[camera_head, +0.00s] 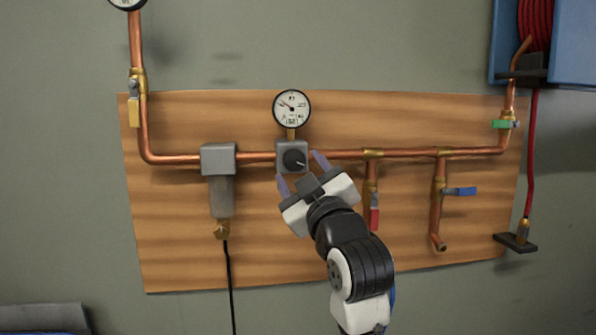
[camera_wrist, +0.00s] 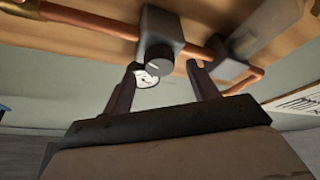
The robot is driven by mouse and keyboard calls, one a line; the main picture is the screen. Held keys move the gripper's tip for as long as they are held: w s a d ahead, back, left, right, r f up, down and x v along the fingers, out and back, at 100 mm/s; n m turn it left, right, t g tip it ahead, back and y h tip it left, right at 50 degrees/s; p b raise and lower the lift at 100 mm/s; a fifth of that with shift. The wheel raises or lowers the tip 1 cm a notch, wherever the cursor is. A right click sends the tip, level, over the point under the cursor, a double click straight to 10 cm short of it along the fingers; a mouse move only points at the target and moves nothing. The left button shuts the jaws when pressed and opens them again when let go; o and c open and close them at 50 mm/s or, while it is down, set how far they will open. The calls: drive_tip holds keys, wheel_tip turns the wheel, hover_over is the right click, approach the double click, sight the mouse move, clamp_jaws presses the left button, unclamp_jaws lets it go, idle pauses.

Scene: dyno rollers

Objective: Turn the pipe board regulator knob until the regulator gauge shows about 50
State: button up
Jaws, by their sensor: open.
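The regulator is a grey block with a round dark knob (camera_head: 294,160) on its front, on the copper pipe at the middle of the wooden board. The regulator gauge (camera_head: 291,108) stands above it, with a white face and dark needle; its reading is too small to tell. My gripper (camera_head: 301,169) is open, its two fingers just in front of and below the knob, one on each side. In the wrist view the knob (camera_wrist: 158,66) shows beyond the open fingertips, slightly left of the middle between them, with nothing held. The gauge face (camera_wrist: 146,79) is partly hidden there.
A grey filter (camera_head: 220,180) hangs left of the regulator. Valves with red (camera_head: 374,219), blue (camera_head: 460,191), green (camera_head: 502,124) and yellow (camera_head: 133,112) handles sit along the pipe. A blue hose reel (camera_head: 571,45) is at upper right. The lower board is mostly bare.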

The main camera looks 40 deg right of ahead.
drive_tip(key=b+v, duration=0.3)
drive_tip(key=v, duration=0.8)
drive_tip(key=shift+s, duration=0.2)
drive_tip(key=shift+f, duration=0.15)
idle(1.0)
